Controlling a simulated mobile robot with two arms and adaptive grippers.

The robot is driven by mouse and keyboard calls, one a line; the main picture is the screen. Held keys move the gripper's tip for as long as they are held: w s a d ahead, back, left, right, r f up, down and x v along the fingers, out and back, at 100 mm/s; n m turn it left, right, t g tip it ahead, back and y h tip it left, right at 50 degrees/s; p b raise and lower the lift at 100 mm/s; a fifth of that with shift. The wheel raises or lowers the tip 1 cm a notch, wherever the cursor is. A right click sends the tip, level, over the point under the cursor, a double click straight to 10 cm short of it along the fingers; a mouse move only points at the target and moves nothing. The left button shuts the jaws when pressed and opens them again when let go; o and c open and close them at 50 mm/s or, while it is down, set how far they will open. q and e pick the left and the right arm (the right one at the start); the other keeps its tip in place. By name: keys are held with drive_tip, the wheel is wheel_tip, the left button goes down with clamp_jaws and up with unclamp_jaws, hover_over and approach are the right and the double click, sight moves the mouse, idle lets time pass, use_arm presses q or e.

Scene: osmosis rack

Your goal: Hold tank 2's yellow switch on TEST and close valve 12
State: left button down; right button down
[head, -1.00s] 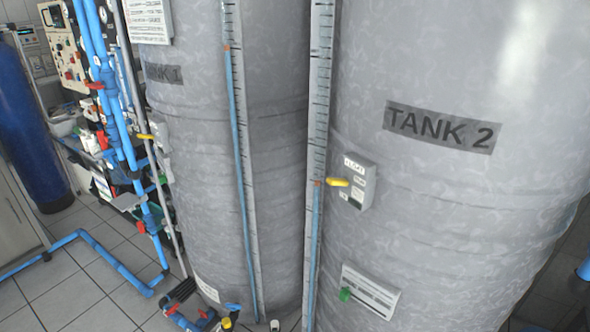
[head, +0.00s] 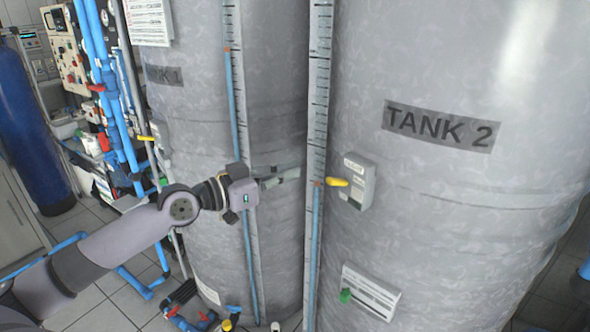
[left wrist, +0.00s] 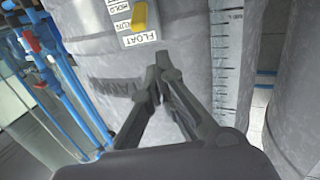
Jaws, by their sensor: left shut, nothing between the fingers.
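Tank 2 (head: 430,210) is the large grey tank on the right in the head view. Its float switch box (head: 358,188) carries a yellow switch (head: 337,182) pointing left. My left gripper (head: 297,172) is shut and empty, left of the switch and apart from it in the picture, in front of the tanks. In the left wrist view the box (left wrist: 128,22) appears upside down with "FLOAT" readable, and the yellow switch (left wrist: 140,16) lies beyond my shut fingertips (left wrist: 160,58). No valve can be read as number 12. My right gripper is out of view.
Tank 1 (head: 200,130) stands left of tank 2, with level scales (head: 319,75) between them. Blue pipes (head: 110,90) and red-handled valves (head: 200,316) are at left.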

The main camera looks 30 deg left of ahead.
use_arm(q)
drive_tip(key=shift+m+h, duration=0.4)
drive_tip(key=shift+h, duration=0.2)
drive_tip(key=w+d+p, duration=0.7)
drive_tip(key=shift+w+d+r, duration=0.1)
drive_tip(key=shift+w+d, duration=0.15)
drive_tip(key=shift+w, duration=0.05)
drive_tip(key=shift+f+b, duration=0.75)
drive_tip(key=shift+f, duration=0.1)
drive_tip(key=shift+f+b, duration=1.4)
drive_tip(key=shift+b, duration=0.2)
drive_tip(key=shift+r, duration=0.1)
